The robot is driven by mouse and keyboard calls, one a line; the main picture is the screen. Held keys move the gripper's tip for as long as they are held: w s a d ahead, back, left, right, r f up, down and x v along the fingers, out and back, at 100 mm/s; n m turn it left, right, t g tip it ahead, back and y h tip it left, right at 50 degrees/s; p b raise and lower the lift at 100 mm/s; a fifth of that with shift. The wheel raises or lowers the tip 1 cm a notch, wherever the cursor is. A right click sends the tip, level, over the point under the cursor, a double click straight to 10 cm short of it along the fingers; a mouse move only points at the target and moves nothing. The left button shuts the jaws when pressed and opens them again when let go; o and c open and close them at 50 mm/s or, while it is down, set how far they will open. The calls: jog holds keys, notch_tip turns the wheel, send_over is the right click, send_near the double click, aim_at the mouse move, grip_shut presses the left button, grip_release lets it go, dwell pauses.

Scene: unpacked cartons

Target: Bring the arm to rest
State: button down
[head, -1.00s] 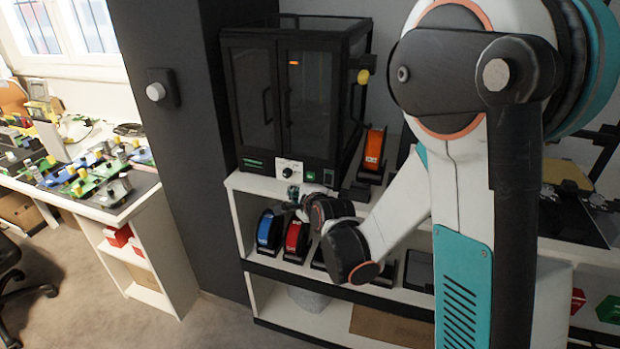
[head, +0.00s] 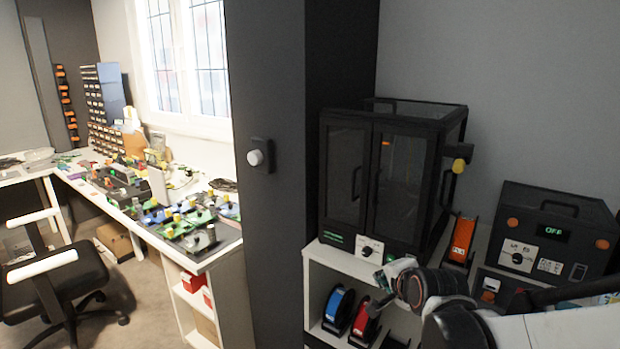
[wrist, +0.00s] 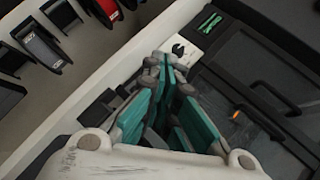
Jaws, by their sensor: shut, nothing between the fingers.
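My gripper (wrist: 165,70) has teal fingers that meet at the tips in the wrist view, with nothing between them. In the head view my gripper (head: 382,277) is small and partly hidden by my wrist, in front of the white shelf's top edge. My arm reaches in from the lower right. The black cabinet printer (head: 385,185) stands on the shelf just behind my gripper, with both doors shut. It also shows in the wrist view (wrist: 265,85). I cannot tell whether my gripper touches the shelf or the printer.
Blue (head: 338,308) and red (head: 362,320) spools stand on the shelf level below. A dark pillar (head: 285,90), a cluttered bench (head: 215,256) and a chair (head: 55,285) are left.

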jog(key=s+d+r+n+g, duration=0.1)
jog(key=s+n+g, duration=0.3)
jog(key=s+n, duration=1)
jog(key=s+r, duration=0.1)
jog(key=s, duration=0.9)
jog(key=shift+s+d+r+h, duration=0.15)
jog(key=shift+d+r+h, duration=0.05)
jog(key=shift+h, duration=0.2)
